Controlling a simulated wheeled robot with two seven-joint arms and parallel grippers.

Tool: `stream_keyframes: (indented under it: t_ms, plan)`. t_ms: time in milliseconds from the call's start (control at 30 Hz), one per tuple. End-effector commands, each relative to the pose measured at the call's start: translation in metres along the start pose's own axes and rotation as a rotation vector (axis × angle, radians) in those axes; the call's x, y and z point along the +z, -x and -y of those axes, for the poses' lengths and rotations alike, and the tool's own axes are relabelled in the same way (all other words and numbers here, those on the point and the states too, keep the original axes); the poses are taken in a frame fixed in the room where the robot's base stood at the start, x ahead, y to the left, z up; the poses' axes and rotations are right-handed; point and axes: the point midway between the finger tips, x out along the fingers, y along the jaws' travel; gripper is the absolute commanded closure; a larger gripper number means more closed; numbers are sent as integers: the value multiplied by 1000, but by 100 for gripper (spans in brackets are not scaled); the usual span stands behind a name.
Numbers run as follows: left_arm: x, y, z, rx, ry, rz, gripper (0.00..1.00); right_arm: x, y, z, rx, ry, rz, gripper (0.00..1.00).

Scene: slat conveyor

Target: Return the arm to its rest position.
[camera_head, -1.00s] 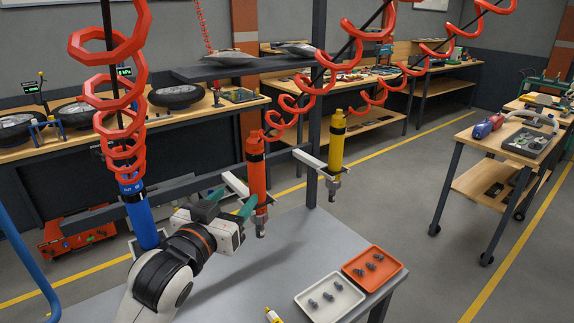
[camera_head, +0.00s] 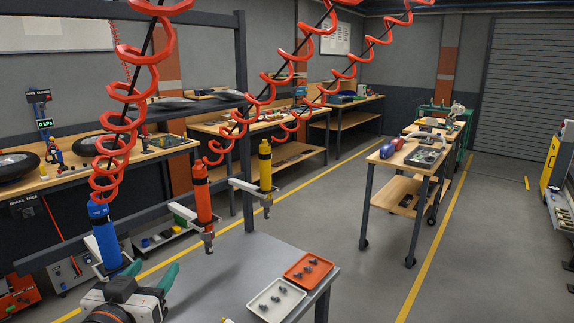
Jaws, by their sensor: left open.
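My left arm comes in at the bottom left of the head view, where only its wrist and gripper show. My left gripper (camera_head: 150,274) has two green fingers spread apart with nothing between them. It is just right of the lower end of the blue tool (camera_head: 104,236) and below and left of the orange-red tool (camera_head: 202,194), apart from that one. A yellow tool (camera_head: 265,166) hangs further right. All three tools are upright at white brackets under red coiled hoses. My right gripper is out of view.
The grey worktable (camera_head: 225,275) carries a white tray (camera_head: 276,300) and an orange tray (camera_head: 308,269) with small dark parts.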

Motion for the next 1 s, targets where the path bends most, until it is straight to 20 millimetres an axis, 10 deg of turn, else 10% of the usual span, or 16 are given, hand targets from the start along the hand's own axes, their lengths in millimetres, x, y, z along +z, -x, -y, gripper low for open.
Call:
stream_keyframes:
  t_ms: [467,800,1000]
  plan:
    - [-127,38,10,19,-29,-379,42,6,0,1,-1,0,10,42]
    - [-261,140,30,-11,-71,-879,42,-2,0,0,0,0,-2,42]
    - [-307,207,42,-48,-87,-1121,42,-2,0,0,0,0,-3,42]
